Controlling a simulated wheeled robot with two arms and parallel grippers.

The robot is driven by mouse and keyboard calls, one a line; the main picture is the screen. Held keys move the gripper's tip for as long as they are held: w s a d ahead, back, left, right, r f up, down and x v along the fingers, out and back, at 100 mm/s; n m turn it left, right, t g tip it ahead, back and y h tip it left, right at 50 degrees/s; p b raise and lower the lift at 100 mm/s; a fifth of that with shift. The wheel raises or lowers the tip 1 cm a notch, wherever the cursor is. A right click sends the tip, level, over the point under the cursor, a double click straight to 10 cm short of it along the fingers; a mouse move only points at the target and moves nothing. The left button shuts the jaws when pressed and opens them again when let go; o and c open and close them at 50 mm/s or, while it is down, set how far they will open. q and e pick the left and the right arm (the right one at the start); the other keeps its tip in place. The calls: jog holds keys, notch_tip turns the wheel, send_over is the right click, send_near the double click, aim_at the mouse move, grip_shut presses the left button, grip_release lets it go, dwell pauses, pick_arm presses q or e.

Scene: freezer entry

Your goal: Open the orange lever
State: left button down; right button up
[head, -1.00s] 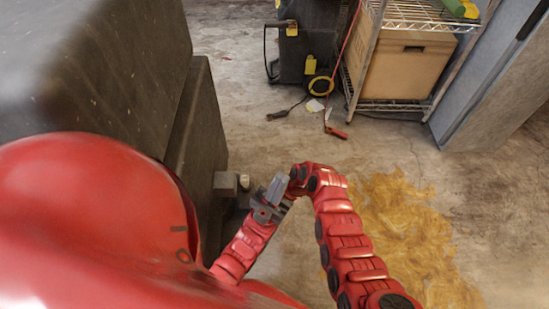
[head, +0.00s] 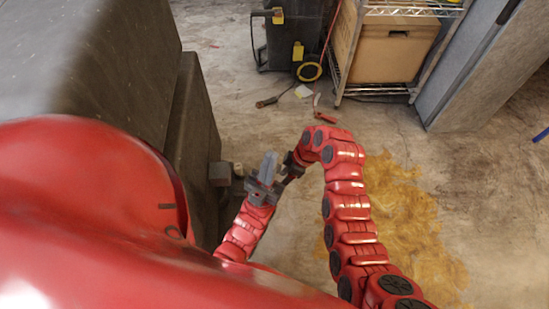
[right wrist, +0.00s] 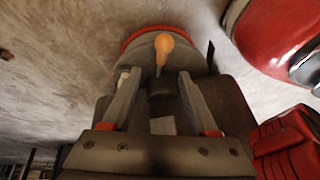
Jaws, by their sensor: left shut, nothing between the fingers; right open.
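The orange lever (right wrist: 163,45) shows in the right wrist view, in front of a rounded grey-brown part with a red rim. Its thin stem runs down toward the gap between my right fingertips. My right gripper (right wrist: 159,75) is open, with one finger on each side below the orange knob; I cannot tell whether either finger touches the stem. In the head view my left gripper (head: 268,165) is shut and empty, pointing up, close beside the end of my right arm. I cannot make out the lever in the head view.
A large dark grey block (head: 100,60) stands at the left, with a small grey block (head: 220,173) by its side. A wire rack (head: 410,10) holding a cardboard box (head: 385,50) stands at the back. Bare floor with a yellow-brown patch (head: 405,220) lies at the right.

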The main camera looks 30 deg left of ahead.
jog(key=p+v, duration=0.1)
jog(key=v, duration=0.3)
jog(key=shift+d+r, duration=0.1)
jog(key=shift+r, duration=0.2)
